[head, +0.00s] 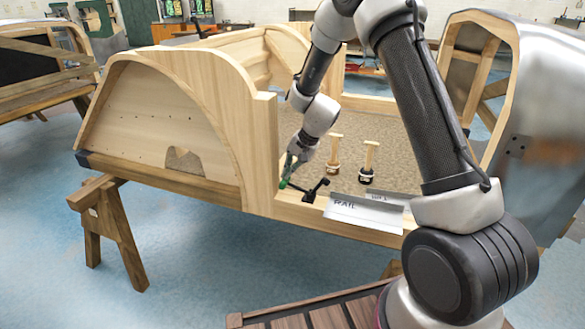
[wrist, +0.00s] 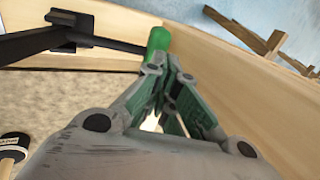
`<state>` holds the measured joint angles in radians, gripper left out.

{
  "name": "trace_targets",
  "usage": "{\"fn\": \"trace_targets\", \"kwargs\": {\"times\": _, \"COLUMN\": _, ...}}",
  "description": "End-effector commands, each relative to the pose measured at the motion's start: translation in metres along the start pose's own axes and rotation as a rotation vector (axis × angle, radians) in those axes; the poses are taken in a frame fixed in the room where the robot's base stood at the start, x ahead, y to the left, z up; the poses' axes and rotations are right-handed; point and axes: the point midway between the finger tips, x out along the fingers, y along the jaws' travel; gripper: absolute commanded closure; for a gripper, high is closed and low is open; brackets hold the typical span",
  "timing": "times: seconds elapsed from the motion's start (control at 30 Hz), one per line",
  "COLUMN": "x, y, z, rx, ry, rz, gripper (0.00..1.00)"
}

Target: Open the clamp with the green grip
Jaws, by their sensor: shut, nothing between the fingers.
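The clamp (head: 311,193) is black and sits on the wooden rail at the front edge of the bodyframe. Its green grip (head: 283,184) points left, low over the rail. In the wrist view the green grip (wrist: 158,40) shows just beyond my fingertips, with the black clamp arm (wrist: 110,44) running left from it. My gripper (head: 290,163) is shut and empty, pointing down close to the green grip. In the wrist view the fingertips (wrist: 168,62) overlap the grip's lower end; I cannot tell whether they touch it.
Two wooden-handled tools (head: 369,158) stand on the brown floor panel behind the clamp. A paper labelled RAIL (head: 365,212) is on the rail to its right. A tall curved wooden panel (head: 215,110) rises just left of the grip. A wooden trestle (head: 115,225) stands below.

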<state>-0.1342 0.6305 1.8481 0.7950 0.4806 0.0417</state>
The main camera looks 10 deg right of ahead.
Motion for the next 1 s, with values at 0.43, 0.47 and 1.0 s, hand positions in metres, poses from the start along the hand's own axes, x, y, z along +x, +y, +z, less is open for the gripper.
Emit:
{"fn": "trace_targets", "kwargs": {"times": 0.43, "x": 0.008, "y": -0.002, "z": 0.0, "rx": 0.0, "ry": 0.001, "rz": -0.001, "gripper": 1.0}}
{"fn": "trace_targets", "kwargs": {"times": 0.47, "x": 0.008, "y": -0.002, "z": 0.0, "rx": 0.0, "ry": 0.001, "rz": -0.001, "gripper": 1.0}}
{"fn": "trace_targets", "kwargs": {"times": 1.0, "x": -0.026, "y": -0.004, "z": -0.006, "rx": -0.001, "ry": 0.004, "rz": -0.004, "gripper": 1.0}}
